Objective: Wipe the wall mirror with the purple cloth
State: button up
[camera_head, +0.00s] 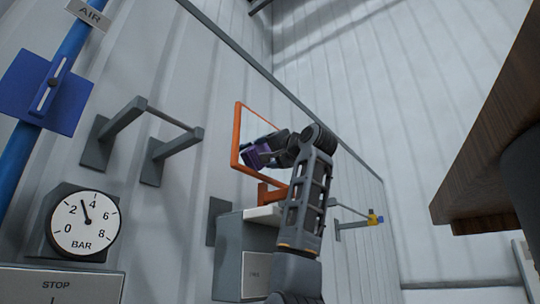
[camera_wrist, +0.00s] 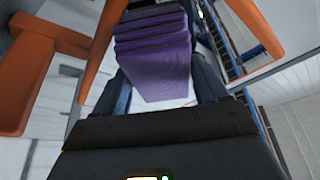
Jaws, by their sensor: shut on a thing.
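The wall mirror (camera_head: 254,124) has an orange frame and stands tilted in the middle of the head view. My gripper (camera_head: 266,155) is in front of its lower part, shut on the folded purple cloth (camera_head: 253,157). In the wrist view the purple cloth (camera_wrist: 155,65) hangs in several folds between the two dark fingers. The orange frame edges show on both sides there, with the mirror glass (camera_wrist: 236,42) partly visible at right. The cloth and arm hide part of the glass. I cannot tell whether the cloth touches it.
A grey box (camera_head: 240,262) with a light top is below the mirror. A grey wall rail (camera_head: 178,146), a pressure gauge (camera_head: 84,222) and a blue pipe (camera_head: 52,75) are at left. A brown wooden top (camera_head: 490,150) juts in at right. A smaller rail (camera_head: 355,222) is beyond my arm.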

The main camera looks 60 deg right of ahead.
jog(key=shift+r+p, duration=0.75)
jog(key=shift+r, duration=0.3)
jog(key=s+d, duration=0.2)
jog(key=d, duration=0.8)
jog(key=shift+s, duration=0.15)
jog(key=shift+a+f, duration=0.1)
jog(key=shift+w+a+b, duration=0.35)
jog(key=shift+w+a, duration=0.05)
jog(key=shift+a, duration=1.25)
jog(key=shift+w+a+b, duration=0.4)
jog(key=shift+w+a, duration=0.05)
jog(key=shift+a, duration=1.2)
jog(key=shift+w+a+b, duration=0.35)
jog(key=shift+w+a, duration=0.05)
jog(key=shift+a, duration=1.25)
jog(key=shift+s, duration=0.15)
jog(key=shift+s+a+b, duration=0.2)
jog(key=shift+s+b, duration=0.1)
jog(key=shift+s, duration=0.65)
jog(key=shift+s+a+b, duration=0.25)
jog(key=shift+s, duration=0.7)
jog(key=shift+s+a+b, duration=0.2)
jog(key=shift+s+b, duration=0.1)
jog(key=shift+s, duration=0.65)
